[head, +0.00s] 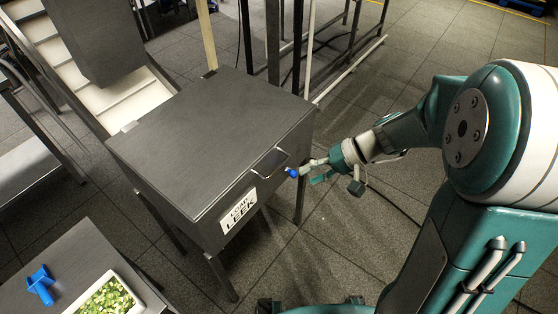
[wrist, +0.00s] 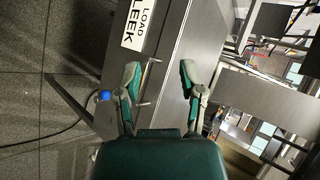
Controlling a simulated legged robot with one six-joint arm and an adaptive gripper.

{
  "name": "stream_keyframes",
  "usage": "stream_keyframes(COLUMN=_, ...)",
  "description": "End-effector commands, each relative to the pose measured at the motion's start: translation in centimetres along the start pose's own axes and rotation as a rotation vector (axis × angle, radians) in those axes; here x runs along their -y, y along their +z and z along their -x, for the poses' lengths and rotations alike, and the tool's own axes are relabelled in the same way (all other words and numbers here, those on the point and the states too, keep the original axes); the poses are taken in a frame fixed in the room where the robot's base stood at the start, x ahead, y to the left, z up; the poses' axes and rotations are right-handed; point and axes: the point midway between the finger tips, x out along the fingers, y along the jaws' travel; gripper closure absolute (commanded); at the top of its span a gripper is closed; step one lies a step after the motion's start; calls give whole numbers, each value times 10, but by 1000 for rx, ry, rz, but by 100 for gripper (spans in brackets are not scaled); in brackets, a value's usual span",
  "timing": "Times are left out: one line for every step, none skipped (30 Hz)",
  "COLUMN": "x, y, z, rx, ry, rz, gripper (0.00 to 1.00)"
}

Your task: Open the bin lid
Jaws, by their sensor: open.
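The dark grey bin (head: 165,185) stands in the middle of the head view, with its flat lid (head: 215,135) closed. A metal bar handle (head: 270,162) is on the lid's front edge, near a white "LOAD LEEK" label (head: 238,211). My gripper (head: 305,171) is open and empty, just right of the handle. In the wrist view, my gripper's fingers (wrist: 161,80) are spread to either side of the handle (wrist: 150,80). Whether they touch the handle cannot be told. A small blue round piece (wrist: 104,95) shows beside the left finger.
A table at the lower left holds a white tray (head: 137,304) of chopped green leek and a blue object (head: 41,284). A white conveyor (head: 120,97) rises behind the bin. Metal frame posts (head: 273,45) stand behind it. Open tiled floor lies to the right.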

Motion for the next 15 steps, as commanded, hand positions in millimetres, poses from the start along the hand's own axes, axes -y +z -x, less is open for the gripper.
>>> stream_keyframes(x=-9, y=-11, z=-6, rx=-3, ry=-57, rz=-22, gripper=49)
stream_keyframes(x=-13, y=-17, z=-8, rx=-11, ry=-92, rz=-29, gripper=49)
stream_keyframes(x=-19, y=-26, z=-12, rx=-23, ry=-140, rz=-39, gripper=49)
stream_keyframes(x=-24, y=-33, z=-15, rx=-34, ry=-174, rz=-46, gripper=49)
stream_keyframes(x=-30, y=-39, z=-17, rx=-47, ry=-208, rz=-53, gripper=49)
stream_keyframes(x=-37, y=-48, z=-20, rx=-67, ry=-252, rz=-62, gripper=49)
stream_keyframes(x=-43, y=-54, z=-22, rx=-83, ry=-284, rz=-69, gripper=49)
stream_keyframes(x=-49, y=-60, z=-24, rx=-100, ry=-315, rz=-75, gripper=49)
stream_keyframes(x=-58, y=-68, z=-27, rx=-124, ry=-352, rz=-83, gripper=49)
stream_keyframes(x=-64, y=-73, z=-29, rx=-142, ry=-378, rz=-90, gripper=49)
stream_keyframes(x=-69, y=-78, z=-31, rx=-160, ry=-401, rz=-96, gripper=49)
stream_keyframes(x=-76, y=-84, z=-33, rx=-184, ry=-427, rz=-101, gripper=49)
stream_keyframes(x=-81, y=-88, z=-34, rx=-200, ry=-445, rz=-104, gripper=49)
stream_keyframes(x=-85, y=-91, z=-35, rx=-214, ry=-459, rz=-107, gripper=49)
stream_keyframes(x=-90, y=-94, z=-36, rx=-231, ry=-474, rz=-110, gripper=49)
